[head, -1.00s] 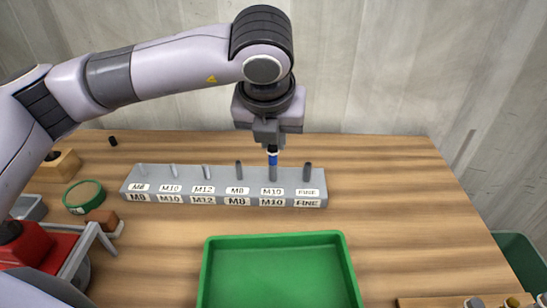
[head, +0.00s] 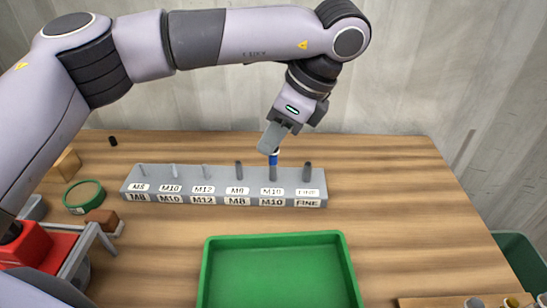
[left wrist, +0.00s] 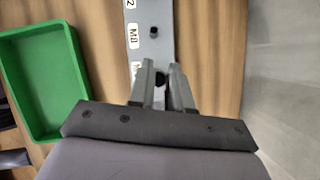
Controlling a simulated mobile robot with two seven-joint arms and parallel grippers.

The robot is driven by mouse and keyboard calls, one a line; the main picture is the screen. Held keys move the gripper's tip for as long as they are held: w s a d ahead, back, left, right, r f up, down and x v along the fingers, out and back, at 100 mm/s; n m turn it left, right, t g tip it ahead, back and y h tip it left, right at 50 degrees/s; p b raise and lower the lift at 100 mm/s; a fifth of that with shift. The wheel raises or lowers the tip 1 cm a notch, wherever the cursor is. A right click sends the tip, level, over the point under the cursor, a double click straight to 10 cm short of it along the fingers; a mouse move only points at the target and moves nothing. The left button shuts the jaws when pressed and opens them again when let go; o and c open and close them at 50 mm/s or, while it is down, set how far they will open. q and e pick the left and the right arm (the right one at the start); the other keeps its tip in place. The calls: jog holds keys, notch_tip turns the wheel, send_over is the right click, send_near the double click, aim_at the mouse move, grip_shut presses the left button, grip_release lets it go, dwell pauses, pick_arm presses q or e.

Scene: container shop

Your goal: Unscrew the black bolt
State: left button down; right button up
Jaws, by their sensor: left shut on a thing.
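A grey rack (head: 222,187) with labelled upright posts stands on the table. In the left wrist view a black rounded head, which I take as the black bolt (left wrist: 161,82), shows between the fingertips. Its lower part is hidden there, and the gripper covers its top in the head view. My right gripper is not in view.
A green tray (head: 343,238) stands in front of the rack. A small black piece (head: 113,141), a round green container (head: 84,196) and a red object (head: 22,243) are at the left. A wooden holder (head: 410,302) is at front right. The table right of the rack is clear.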

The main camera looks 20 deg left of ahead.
pick_arm(q)
jog(key=n+g, duration=0.1)
jog(key=n, duration=0.2)
jog(key=shift+n+g, duration=0.3)
jog(key=c, duration=1)
grip_release()
jog(key=shift+c, duration=1.2)
